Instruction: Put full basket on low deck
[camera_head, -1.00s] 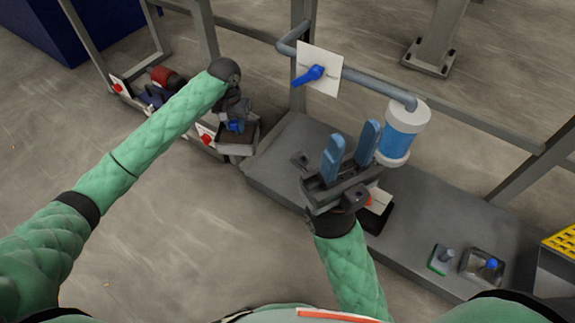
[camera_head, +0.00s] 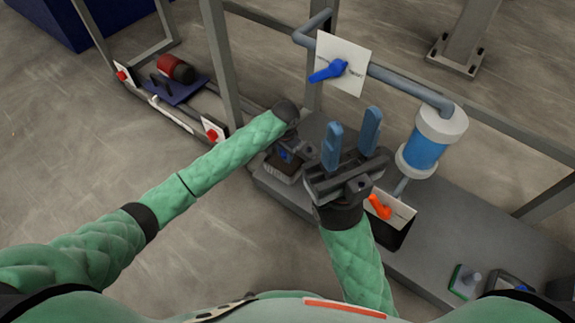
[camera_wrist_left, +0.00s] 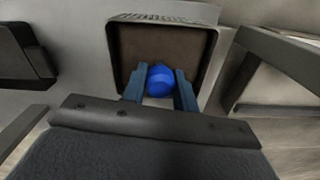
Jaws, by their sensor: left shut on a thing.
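The basket (camera_head: 284,172) is a small square dark box with brown content and a blue knob. My left gripper (camera_head: 288,152) is shut on the blue knob, with the basket at the left end of the low grey deck (camera_head: 440,245). In the left wrist view the basket (camera_wrist_left: 112,60) lies ahead, its knob between the two fingers (camera_wrist_left: 160,82). I cannot tell whether it touches the deck. My right gripper (camera_head: 353,137) is open and empty above the deck, its blue fingers pointing up and apart.
A white and blue cylinder (camera_head: 425,145) on a pipe stands right of my right gripper. A blue valve handle (camera_head: 328,71) is behind it, an orange handle (camera_head: 379,207) in front. Frame posts (camera_head: 222,60) stand to the left. A red motor (camera_head: 176,69) sits on the far-left frame.

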